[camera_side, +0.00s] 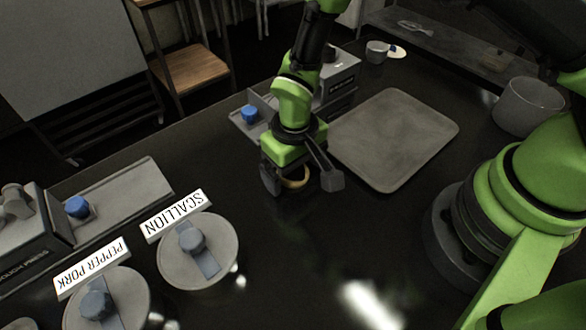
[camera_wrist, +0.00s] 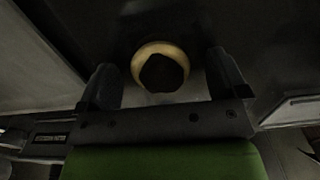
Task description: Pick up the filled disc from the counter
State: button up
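The filled disc is a pale tan ring of dough with a dark filling in its middle. In the wrist view the disc (camera_wrist: 143,62) lies between the two fingers of my gripper (camera_wrist: 164,78), with a gap on each side. In the side view the disc (camera_side: 297,182) shows on the dark counter (camera_side: 330,245), low between the fingers. My gripper (camera_side: 302,181) is open around the disc and points down at it. Part of the disc is hidden by my gripper in the side view.
A grey board (camera_side: 395,135) lies right of my gripper. A press (camera_side: 338,75) with a blue knob (camera_side: 249,114) stands behind it. Lidded tubs labelled SCALLION (camera_side: 222,240) and PEPPER PORK (camera_side: 135,300) stand at front left. A pot (camera_side: 528,105) is at right. The front middle counter is clear.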

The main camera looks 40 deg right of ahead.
jog(key=c, duration=1)
